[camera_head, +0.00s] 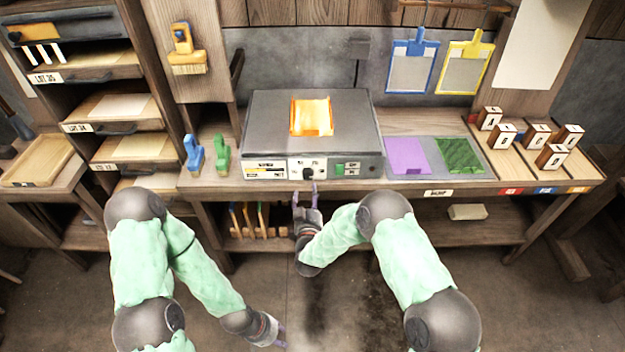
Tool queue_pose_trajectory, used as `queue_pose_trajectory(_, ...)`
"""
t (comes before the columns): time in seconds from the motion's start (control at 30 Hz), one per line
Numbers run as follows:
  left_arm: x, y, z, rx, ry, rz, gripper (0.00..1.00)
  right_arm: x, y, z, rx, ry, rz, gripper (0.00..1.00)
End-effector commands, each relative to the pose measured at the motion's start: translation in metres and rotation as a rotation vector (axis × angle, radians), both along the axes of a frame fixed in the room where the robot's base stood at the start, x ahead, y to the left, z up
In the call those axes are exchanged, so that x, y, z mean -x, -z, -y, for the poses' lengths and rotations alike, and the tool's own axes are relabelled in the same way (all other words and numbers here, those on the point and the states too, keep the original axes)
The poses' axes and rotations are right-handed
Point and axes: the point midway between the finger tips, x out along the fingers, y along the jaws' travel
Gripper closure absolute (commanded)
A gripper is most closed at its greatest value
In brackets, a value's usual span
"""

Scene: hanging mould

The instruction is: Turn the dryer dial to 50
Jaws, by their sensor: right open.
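The dryer (263,120) is a grey box on the workbench, with an orange piece (311,116) on its top. Its dark round dial (308,174) sits in the middle of the white front panel. The dial's scale is too small to read, so its setting cannot be told. My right gripper (305,192) is open just below and in front of the dial, its fingers pointing up towards the panel. Contact with the dial cannot be made out. My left gripper (279,336) hangs low over the floor, away from the bench, and its fingers are too small to judge.
Blue (194,154) and green (221,155) clamp-like tools stand left of the dryer. Purple (406,156) and green (459,154) sheets lie to its right, with several numbered blocks (552,157) beyond. The bench edge is close to my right gripper.

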Motion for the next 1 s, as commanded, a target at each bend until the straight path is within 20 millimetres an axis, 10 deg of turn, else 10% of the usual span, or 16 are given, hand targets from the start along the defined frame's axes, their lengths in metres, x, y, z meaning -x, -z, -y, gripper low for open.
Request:
queue_pose_trajectory(0.4, 0.000, 0.018, 0.000, 0.000, 0.000, 0.000, 0.60, -0.069, 0.002, 0.001, -0.001, 0.000, 0.000, 0.36)
queue_pose_trajectory(0.9, 0.000, 0.020, 0.000, 0.000, 0.000, 0.000, 0.60, -0.084, 0.001, 0.000, -0.001, -0.001, -0.002, 0.36)
queue_pose_trajectory(1.0, 0.000, 0.020, 0.000, 0.000, 0.000, 0.000, 0.60, -0.084, 0.001, 0.000, -0.001, -0.001, -0.002, 0.62)
